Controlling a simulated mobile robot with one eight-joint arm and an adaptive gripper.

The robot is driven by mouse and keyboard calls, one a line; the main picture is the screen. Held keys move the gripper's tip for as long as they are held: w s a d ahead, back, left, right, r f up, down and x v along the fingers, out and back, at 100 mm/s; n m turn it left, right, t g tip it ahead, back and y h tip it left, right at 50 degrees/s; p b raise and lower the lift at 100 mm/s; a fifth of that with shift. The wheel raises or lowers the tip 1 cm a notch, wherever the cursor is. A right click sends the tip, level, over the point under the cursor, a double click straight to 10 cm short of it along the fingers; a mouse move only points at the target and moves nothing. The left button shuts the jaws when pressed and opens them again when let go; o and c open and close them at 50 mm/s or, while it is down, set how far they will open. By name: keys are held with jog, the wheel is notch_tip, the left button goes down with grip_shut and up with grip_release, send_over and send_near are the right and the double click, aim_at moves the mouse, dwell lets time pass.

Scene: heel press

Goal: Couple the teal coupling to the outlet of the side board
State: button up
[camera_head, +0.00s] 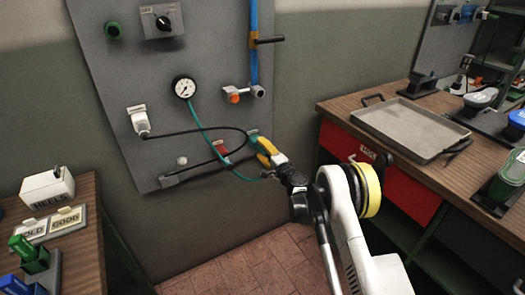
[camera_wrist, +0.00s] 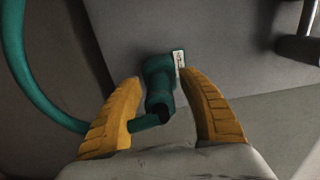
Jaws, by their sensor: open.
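The teal coupling (camera_wrist: 160,80) sits between the two yellow fingers of my gripper (camera_wrist: 165,105) in the wrist view. The fingers are open, with a visible gap on the right side; contact on the left cannot be told. In the head view my gripper (camera_head: 264,148) is in front of the lower right of the grey side board (camera_head: 150,80), and a bit of the coupling (camera_head: 252,133) shows at its tip. A teal hose (camera_head: 207,135) runs from the gauge (camera_head: 184,87) down to the gripper. A grey outlet fitting (camera_head: 257,91) with an orange knob is at the foot of the blue pipe.
A black cable (camera_head: 200,130) loops from a white plug (camera_head: 139,121) across the lower board. At right, a workbench (camera_head: 340,106) bears a grey tray (camera_head: 400,125). A left bench holds small boxes.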

dwell(0.5)
grip_shut()
jog(key=shift+s+d, duration=0.15)
jog(key=shift+v, duration=2.8)
jog(key=shift+s+d, duration=0.1)
jog(key=shift+v, duration=1.7)
notch_tip(320, 180, up, 24)
jog(key=p, duration=1.1)
send_over(268, 155)
jog(key=v, duration=0.5)
